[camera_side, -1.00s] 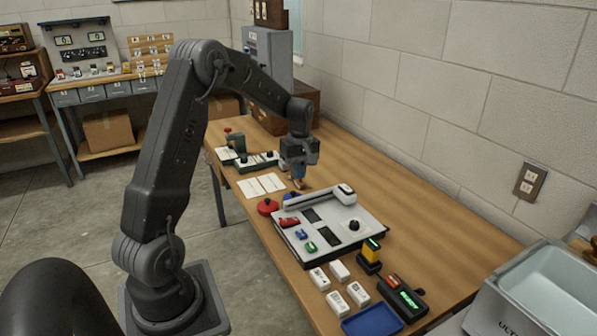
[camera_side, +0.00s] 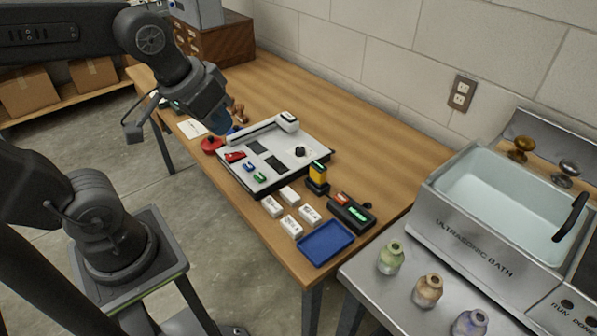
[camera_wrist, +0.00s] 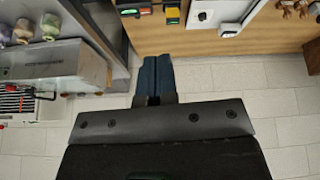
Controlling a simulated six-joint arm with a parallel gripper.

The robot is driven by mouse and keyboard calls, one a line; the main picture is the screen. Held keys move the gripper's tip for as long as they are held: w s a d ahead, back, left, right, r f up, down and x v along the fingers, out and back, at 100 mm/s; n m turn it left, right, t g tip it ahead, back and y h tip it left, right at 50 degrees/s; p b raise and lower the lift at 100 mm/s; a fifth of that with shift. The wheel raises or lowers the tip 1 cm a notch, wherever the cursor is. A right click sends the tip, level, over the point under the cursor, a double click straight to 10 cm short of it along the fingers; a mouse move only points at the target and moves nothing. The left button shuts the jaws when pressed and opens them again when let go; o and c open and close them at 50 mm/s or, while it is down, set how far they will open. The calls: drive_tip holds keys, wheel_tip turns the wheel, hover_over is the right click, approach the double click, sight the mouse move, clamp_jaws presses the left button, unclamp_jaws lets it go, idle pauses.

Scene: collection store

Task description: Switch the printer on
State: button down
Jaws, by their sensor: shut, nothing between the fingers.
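No thing in view is plainly marked as a printer. A small black device (camera_side: 352,211) with a lit green display and a red part sits near the table's front right corner; it is partly cut off at the top of the wrist view (camera_wrist: 135,11). Whether it is the printer, I cannot tell. My gripper (camera_wrist: 157,60) is shut and empty, with its blue fingers together.
A grey board (camera_side: 277,153) with coloured switches and a black knob lies on the table (camera_side: 355,140). Near it are a yellow-and-black post (camera_side: 318,175), several white blocks (camera_side: 291,226) and a blue tray (camera_side: 325,243). An ultrasonic bath (camera_side: 480,235) and several small jars (camera_side: 428,290) stand right.

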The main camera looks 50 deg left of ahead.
drive_tip(key=s+d+m, duration=0.1)
drive_tip(key=s, duration=0.1)
drive_tip(key=n+g, duration=0.7)
drive_tip(key=n, duration=1)
hover_over(229, 155)
drive_tip(key=w, duration=0.3)
wheel_tip(229, 155, down, 15)
drive_tip(key=f, duration=0.4)
drive_tip(key=s+f, duration=0.1)
drive_tip(key=f, duration=0.3)
drive_tip(key=s+f, duration=0.1)
drive_tip(key=f, duration=0.4)
drive_tip(key=shift+s+d+f, duration=0.1)
drive_tip(key=shift+s, duration=0.15)
